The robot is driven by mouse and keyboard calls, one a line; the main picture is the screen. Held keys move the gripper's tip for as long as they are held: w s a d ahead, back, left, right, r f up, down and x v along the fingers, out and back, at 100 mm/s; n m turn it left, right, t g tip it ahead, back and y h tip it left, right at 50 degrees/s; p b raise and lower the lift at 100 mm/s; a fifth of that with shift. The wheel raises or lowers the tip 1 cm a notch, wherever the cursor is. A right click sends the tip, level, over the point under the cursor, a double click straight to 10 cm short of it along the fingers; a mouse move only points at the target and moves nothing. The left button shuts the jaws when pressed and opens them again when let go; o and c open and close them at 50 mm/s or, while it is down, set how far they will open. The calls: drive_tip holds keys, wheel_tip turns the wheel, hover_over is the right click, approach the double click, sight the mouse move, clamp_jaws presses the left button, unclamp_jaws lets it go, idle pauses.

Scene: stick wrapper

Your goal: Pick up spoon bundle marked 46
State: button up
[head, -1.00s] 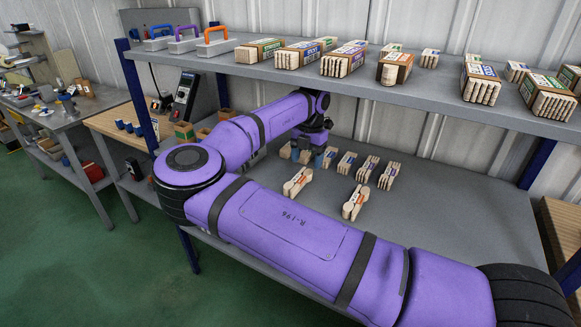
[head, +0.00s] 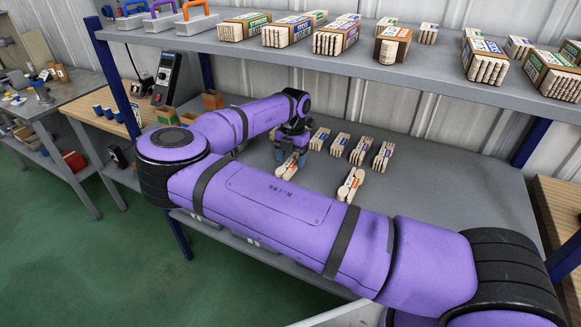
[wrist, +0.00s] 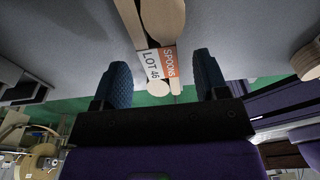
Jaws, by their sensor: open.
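The spoon bundle marked 46 (wrist: 163,60) has a white and orange label reading "LOT 46 SPOONS". In the wrist view it lies between the two blue fingers of my gripper (wrist: 162,68), with a visible gap on both sides. My gripper is open. In the head view my gripper (head: 291,152) is over the left spoon bundle (head: 286,169) on the lower grey shelf and hides part of it. A similar spoon bundle (head: 350,185) with an orange mark lies to its right.
Several stick bundles (head: 339,144) stand behind on the lower shelf (head: 440,200). The upper shelf (head: 380,70) carries wrapped stick packs (head: 335,38) above my arm. A rack post (head: 115,75) is at left. The lower shelf's right part is bare.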

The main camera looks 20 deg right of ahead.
drive_tip(key=shift+s+a+f, duration=0.1)
drive_tip(key=shift+s+f, duration=0.05)
drive_tip(key=shift+f, duration=1)
drive_tip(key=c, duration=1)
drive_tip(key=shift+c, duration=0.2)
drive_tip(key=shift+r, duration=0.1)
